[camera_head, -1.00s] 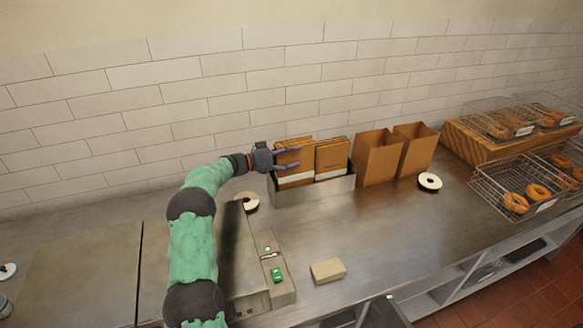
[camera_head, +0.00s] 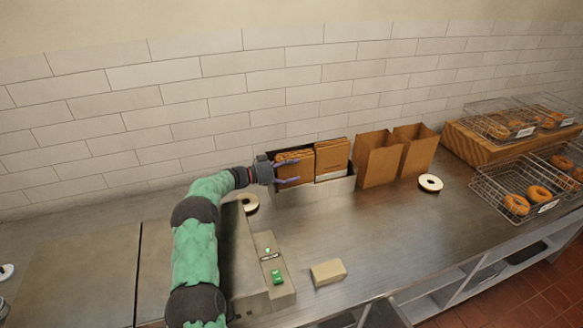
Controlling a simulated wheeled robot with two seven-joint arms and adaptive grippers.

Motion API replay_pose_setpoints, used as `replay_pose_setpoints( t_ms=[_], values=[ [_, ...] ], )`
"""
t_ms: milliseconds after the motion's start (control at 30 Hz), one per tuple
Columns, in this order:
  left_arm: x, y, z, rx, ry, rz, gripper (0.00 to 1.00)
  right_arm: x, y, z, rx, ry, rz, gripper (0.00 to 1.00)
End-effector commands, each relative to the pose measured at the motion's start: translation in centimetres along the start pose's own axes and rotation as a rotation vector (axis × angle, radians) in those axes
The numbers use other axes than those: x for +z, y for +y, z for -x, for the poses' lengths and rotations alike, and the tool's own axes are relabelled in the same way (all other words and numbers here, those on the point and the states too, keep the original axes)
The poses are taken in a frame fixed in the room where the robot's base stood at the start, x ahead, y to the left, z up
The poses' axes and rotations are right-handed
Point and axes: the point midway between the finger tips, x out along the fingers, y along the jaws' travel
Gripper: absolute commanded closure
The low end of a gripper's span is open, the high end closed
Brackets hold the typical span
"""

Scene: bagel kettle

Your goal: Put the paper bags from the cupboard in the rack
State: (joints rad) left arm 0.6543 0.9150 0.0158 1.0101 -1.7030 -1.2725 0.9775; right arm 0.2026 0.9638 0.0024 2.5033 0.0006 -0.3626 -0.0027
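My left gripper (camera_head: 287,171) is at the left end of the metal rack (camera_head: 325,188), against a stack of brown paper bags (camera_head: 301,169). Its two purple fingers are spread apart, and both show at the bags' left side. That stack sits low in the rack's left half and leans slightly. A second brown bag stack (camera_head: 331,155) stands upright in the right half, with a pale strip low on its front. My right gripper is out of view. The cupboard's inside is mostly hidden below the counter.
Two open brown bags (camera_head: 376,160) (camera_head: 416,150) stand right of the rack. White-topped rings lie at its left (camera_head: 249,202) and by the bags (camera_head: 430,183). Wire baskets of bagels (camera_head: 517,203) fill the right. A tan block (camera_head: 328,272) lies near the front edge.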

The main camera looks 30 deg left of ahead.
Motion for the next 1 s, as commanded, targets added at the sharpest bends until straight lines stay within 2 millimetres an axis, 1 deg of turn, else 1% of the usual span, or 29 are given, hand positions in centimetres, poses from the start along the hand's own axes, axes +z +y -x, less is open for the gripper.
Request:
replay_pose_setpoints(
  t_ms=[167, 267, 367, 467, 600, 800, 1000],
  values=[
    [-0.1, 0.0, 0.0, 0.000, 0.000, 0.000, 0.23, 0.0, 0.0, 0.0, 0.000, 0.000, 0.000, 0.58],
    [-0.5, 0.0, 0.1, 0.000, 0.000, 0.000, 0.23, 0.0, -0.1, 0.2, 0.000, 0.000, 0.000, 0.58],
    [-0.4, -0.1, 1.3, -0.003, 0.000, 0.000, 0.23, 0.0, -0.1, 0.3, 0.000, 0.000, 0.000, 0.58],
    [-0.4, -0.1, 3.0, -0.003, -0.001, 0.001, 0.23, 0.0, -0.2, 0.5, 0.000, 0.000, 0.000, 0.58],
    [-0.4, -0.1, 5.9, -0.004, -0.001, 0.000, 0.23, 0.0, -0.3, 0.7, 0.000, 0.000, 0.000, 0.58],
    [-0.4, -0.1, 9.5, -0.003, -0.001, 0.001, 0.23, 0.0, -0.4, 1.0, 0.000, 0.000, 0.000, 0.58],
    [-0.3, 0.0, 11.6, -0.001, -0.001, 0.000, 0.23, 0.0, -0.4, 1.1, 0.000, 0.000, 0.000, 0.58]
  ],
)
